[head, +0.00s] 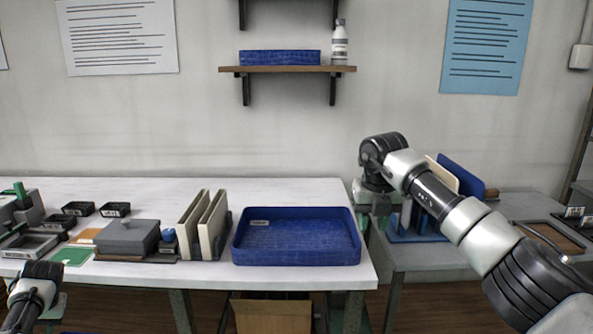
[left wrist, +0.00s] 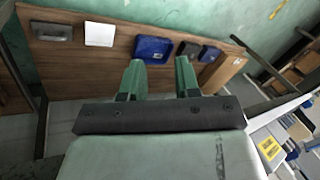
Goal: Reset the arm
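My right arm comes in from the lower right in the head view. Its right gripper (head: 374,224) points down beside the right end of the white table, in the gap before the side table. Its green fingertips look apart, with nothing seen between them. My left arm shows only in the lower left corner of the head view, and its fingers are not clear there. In the left wrist view, my left gripper (left wrist: 160,80) has two green fingers wide apart and nothing between them.
A blue tray (head: 297,261) sits near the white table's (head: 310,187) right end, beside upright beige panels (head: 206,225) and a grey box (head: 128,238). Blue and beige panels (head: 461,176) stand in a rack behind my right arm. A wooden board (left wrist: 110,65) with several items shows in the left wrist view.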

